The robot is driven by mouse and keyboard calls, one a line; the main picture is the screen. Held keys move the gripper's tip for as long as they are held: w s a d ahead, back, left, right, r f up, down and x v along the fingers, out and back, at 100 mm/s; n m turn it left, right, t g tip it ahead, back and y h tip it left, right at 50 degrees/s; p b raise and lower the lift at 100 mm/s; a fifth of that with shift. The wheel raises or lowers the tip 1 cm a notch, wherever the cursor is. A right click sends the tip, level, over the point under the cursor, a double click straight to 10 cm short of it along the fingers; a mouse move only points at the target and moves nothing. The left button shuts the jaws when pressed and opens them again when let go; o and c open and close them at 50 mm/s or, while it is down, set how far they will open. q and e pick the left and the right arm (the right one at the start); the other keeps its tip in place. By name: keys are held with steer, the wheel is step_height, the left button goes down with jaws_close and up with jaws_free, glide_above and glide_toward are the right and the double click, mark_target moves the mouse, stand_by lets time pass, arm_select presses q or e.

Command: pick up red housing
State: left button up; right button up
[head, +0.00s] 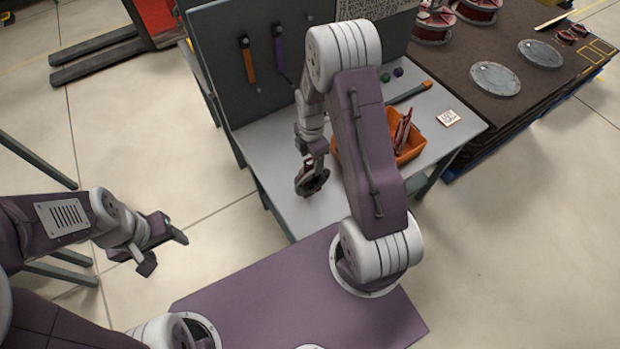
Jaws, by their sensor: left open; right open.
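My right gripper (311,186) is over the front part of the grey workbench (270,150), pointing down. A dark reddish shape shows at its fingers; I cannot tell whether this is a housing or part of the gripper. My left gripper (167,252) is open and empty above the floor at the left, with its fingers spread. Several red round housings (432,28) stand at the top right on the brown pallet top (520,105), well away from both grippers, some cut off by the picture's edge.
An orange bin (412,150) with red parts stands on the bench, partly behind my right arm. A pegboard (225,65) rises behind. Grey round plates (495,79) lie on the pallet top.

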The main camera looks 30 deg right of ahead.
mark_target(310, 170)
steer(key=f+p, duration=0.1)
steer(key=f, duration=0.3)
steer(key=shift+a, duration=0.2)
steer(key=shift+f, duration=0.4)
steer(key=c, duration=1.3)
jaws_close()
steer(key=shift+r, duration=0.1)
